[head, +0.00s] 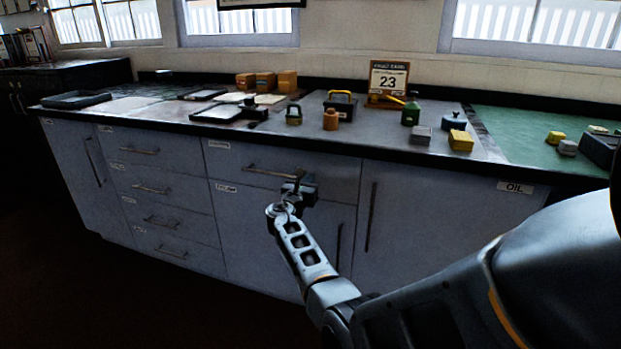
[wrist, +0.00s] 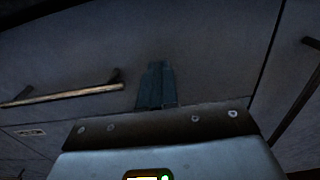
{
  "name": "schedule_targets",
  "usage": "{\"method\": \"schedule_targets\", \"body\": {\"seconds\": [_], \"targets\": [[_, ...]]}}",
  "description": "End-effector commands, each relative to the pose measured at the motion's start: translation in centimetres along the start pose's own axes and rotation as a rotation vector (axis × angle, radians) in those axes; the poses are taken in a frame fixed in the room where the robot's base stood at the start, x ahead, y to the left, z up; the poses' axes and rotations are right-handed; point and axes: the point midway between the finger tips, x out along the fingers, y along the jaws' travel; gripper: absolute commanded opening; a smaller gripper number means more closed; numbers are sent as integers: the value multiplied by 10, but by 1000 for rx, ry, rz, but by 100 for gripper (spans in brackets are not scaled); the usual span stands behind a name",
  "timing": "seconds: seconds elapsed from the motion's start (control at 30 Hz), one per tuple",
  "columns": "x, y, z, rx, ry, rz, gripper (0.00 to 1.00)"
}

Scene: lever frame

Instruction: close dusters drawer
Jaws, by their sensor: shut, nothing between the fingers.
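A wide top drawer (head: 335,178) with a long bar handle (head: 268,173) is in the middle of the grey cabinet. Its small label (head: 218,145) is too blurred to read, so I cannot confirm it is the dusters drawer. It looks flush or nearly so with the cabinet front. My gripper (head: 301,182) is in front of this drawer, by the handle's right end. In the wrist view the shut, empty fingers (wrist: 155,75) point at the drawer front (wrist: 205,60), to the right of the handle (wrist: 65,95). Whether they touch it is unclear.
Several smaller drawers (head: 160,187) are stacked to the left. Cupboard doors with vertical handles lie below and to the right; one is labelled OIL (head: 515,187). The dark-edged countertop (head: 370,155) above carries tins, boxes, trays and a calendar (head: 388,78). The floor in front is clear.

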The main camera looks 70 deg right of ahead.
Motion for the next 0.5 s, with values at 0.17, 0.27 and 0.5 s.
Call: {"method": "schedule_targets", "body": {"seconds": [0.17, 0.27, 0.5], "targets": [[-39, 1, 0, -6, 0, 5, 0], [-61, 2, 0, -6, 0, 6, 0], [-98, 2, -1, -7, -1, 4, 0]]}}
